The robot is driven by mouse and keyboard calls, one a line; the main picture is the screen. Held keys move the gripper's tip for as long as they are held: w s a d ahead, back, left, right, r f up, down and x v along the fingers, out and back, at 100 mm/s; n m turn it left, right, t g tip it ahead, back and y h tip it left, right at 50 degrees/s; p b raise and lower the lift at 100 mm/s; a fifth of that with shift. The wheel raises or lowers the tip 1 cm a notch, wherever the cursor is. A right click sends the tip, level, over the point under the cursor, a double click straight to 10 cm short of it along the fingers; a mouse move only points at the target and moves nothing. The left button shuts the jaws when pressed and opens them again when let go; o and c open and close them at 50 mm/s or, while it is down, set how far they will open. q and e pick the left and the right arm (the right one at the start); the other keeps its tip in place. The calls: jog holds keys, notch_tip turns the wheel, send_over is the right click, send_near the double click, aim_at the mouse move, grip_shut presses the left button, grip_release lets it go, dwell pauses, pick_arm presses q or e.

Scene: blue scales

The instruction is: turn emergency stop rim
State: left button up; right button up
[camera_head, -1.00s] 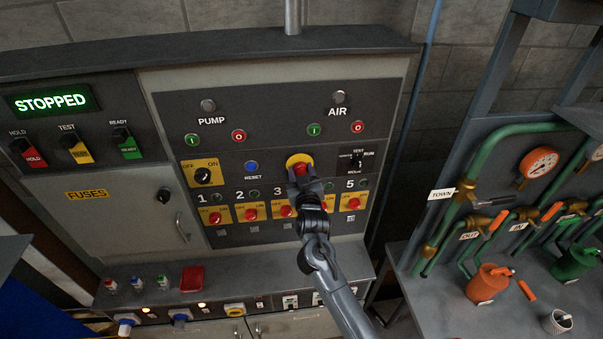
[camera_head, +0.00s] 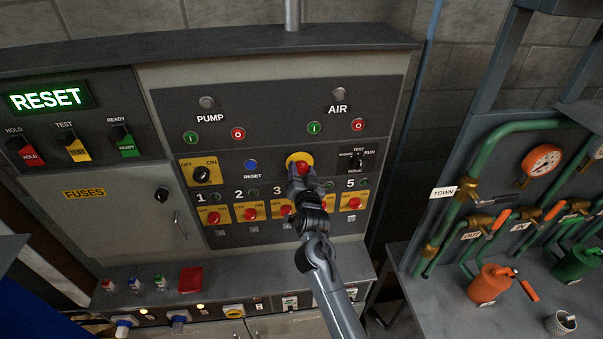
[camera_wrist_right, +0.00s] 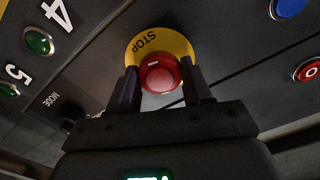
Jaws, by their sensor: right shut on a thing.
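The emergency stop (camera_head: 301,164) is a red mushroom button on a round yellow plate, in the middle of the dark control panel. It also shows in the right wrist view, where the red button (camera_wrist_right: 161,74) sits in front of the yellow plate (camera_wrist_right: 150,43) marked STOP. My right gripper (camera_head: 300,172) reaches up to it from below, with one finger on each side of the red rim, shut on it. Its fingers (camera_wrist_right: 161,85) also show in the wrist view. The left gripper is not in view.
A green-lit display (camera_head: 46,98) at upper left reads RESET. A blue reset button (camera_head: 251,164), numbered red switches and a black mode selector (camera_head: 355,162) surround the stop. Green pipes and an orange can (camera_head: 489,284) stand at right.

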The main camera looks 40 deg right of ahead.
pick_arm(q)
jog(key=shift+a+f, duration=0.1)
pick_arm(e)
jog(key=shift+m, duration=0.3)
jog(key=o, duration=1.1)
jog(key=shift+c, duration=0.2)
jog(key=shift+s+a, duration=0.1)
